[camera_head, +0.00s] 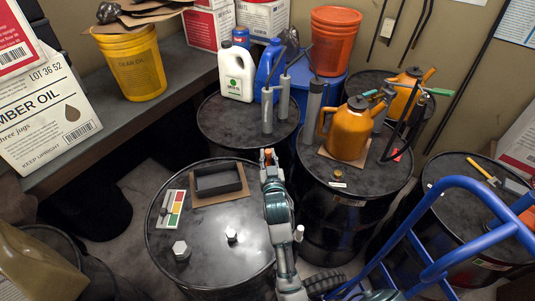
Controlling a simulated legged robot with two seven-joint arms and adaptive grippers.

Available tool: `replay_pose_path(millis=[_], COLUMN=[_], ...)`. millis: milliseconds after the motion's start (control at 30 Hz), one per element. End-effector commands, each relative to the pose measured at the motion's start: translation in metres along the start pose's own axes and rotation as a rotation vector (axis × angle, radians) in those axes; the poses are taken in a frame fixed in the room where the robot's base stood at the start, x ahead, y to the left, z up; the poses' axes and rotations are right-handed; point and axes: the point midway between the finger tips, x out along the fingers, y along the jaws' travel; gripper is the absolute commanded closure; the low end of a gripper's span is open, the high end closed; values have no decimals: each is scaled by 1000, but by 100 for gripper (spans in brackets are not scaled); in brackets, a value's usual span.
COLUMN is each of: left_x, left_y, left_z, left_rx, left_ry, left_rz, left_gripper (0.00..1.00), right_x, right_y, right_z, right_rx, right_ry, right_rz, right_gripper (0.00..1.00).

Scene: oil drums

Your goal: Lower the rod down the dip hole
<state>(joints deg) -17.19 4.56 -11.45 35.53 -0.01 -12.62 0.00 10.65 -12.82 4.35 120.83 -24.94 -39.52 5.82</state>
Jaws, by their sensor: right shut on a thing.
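The near black drum (205,265) stands left of centre with a glossy lid. A large hexagonal fitting (181,250) and a smaller pale fitting (231,236) are on its lid. I cannot make out which spot is the dip hole. My right gripper (268,157) reaches up from the bottom and is over the far right rim of this drum in the picture. It is shut on a thin thing, seemingly the rod, which its fingers mostly hide. I cannot tell the rod's tilt or where its lower end is. My left gripper is not in view.
A dark tray (218,181) on cardboard and a colour card (172,210) lie on the same lid. A blue hand truck frame (440,268) stands at right.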

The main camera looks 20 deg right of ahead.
Motion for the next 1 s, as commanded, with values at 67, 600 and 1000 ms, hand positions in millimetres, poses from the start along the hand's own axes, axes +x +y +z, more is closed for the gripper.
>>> replay_pose_path(millis=[67,600,1000], left_x=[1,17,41], left_y=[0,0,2], left_z=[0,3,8], left_rx=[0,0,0], left_ry=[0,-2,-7], left_rz=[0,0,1], left_gripper=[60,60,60], right_x=[0,0,0], right_y=[0,0,0], right_z=[2,30,74], right_rx=[0,0,0], right_ry=[2,0,0], right_rz=[0,0,0], right_gripper=[100,100,100])
